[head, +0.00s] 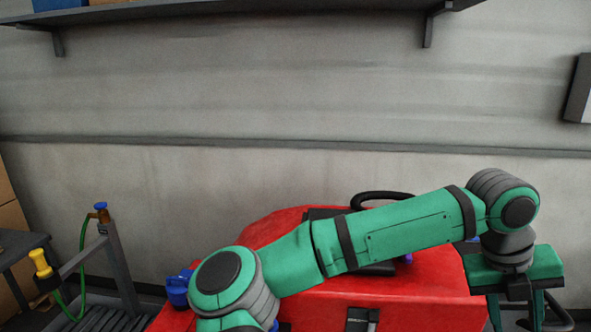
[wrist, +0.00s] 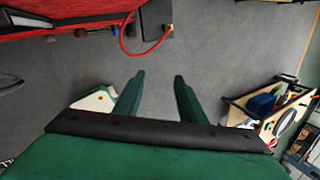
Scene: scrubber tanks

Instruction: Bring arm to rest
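My green arm stretches across the head view from the lower middle to the right, in front of a red scrubber machine (head: 420,312). My gripper (head: 520,312) hangs at its right end, pointing down beside the machine's right side. In the wrist view my gripper (wrist: 158,78) shows two green fingers spread apart with only grey floor between them. It is open and holds nothing. The red machine body also shows along the top left of the wrist view (wrist: 60,22).
A grey wall with a shelf (head: 250,14) stands behind. A rack with a green hose (head: 82,250) is at the left. In the wrist view, a dark box with a red cable (wrist: 157,18) is at the top, a wooden cart (wrist: 272,125) at the right.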

